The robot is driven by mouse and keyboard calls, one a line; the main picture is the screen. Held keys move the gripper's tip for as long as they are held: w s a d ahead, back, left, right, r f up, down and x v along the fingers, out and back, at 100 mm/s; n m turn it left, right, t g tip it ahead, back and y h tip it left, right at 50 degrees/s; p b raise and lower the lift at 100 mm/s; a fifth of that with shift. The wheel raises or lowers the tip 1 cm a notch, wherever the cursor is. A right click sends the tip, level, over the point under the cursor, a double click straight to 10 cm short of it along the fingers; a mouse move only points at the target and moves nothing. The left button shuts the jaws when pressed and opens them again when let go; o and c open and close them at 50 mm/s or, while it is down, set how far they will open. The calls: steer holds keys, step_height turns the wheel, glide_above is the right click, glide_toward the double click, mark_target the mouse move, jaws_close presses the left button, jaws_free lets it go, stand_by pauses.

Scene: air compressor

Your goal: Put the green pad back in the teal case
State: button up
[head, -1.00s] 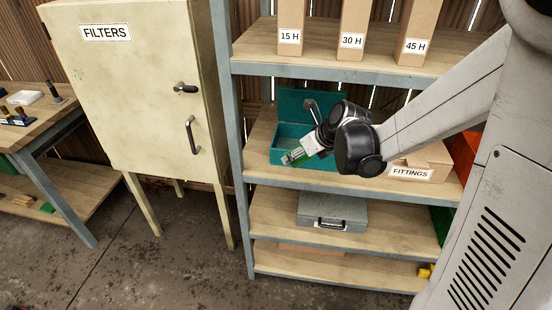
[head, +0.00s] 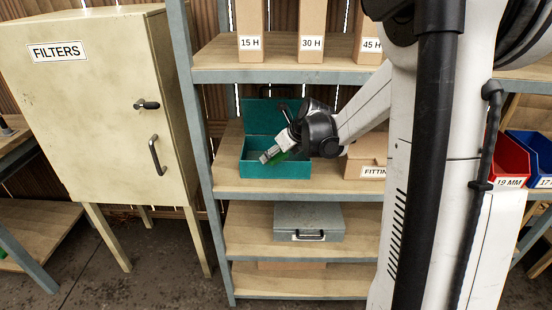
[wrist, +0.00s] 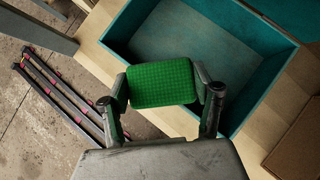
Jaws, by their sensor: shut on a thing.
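The green pad (wrist: 160,83) is a flat, rounded rectangle held between the two fingers of my gripper (wrist: 160,88). In the head view, my gripper (head: 272,155) points down and left at the front of the teal case, with a green edge of the pad (head: 281,158) showing. The teal case (head: 275,186) stands open on a middle shelf, lid raised at the back. In the wrist view, the case's bare interior (wrist: 185,35) lies beyond the pad, and the pad overlaps its near edge. The pad's height above the case is hard to tell.
A FITTINGS box (head: 366,170) stands right of the case on the same shelf. Cardboard boxes (head: 311,25) stand on the shelf above, and a grey case (head: 308,219) lies below. A FILTERS cabinet (head: 95,110) is at left, beside the shelf upright (head: 190,120).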

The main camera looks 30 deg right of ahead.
steer(key=w+d, duration=0.1)
steer(key=w, duration=0.1)
steer(key=w+d, duration=0.1)
steer(key=w, duration=0.1)
steer(key=w+d, duration=0.1)
steer(key=w, duration=0.1)
steer(key=shift+w+d, duration=0.15)
steer(key=shift+d, duration=0.2)
step_height(320, 180, down, 2)
steer(key=shift+f, duration=0.15)
steer(key=shift+w+f+b, duration=0.2)
steer(key=shift+f+b, duration=0.25)
steer(key=shift+f, duration=1.9)
steer(key=shift+f, duration=0.1)
steer(key=shift+f, duration=0.1)
steer(key=o, duration=1)
steer(key=shift+o, duration=0.2)
steer(key=shift+r, duration=0.2)
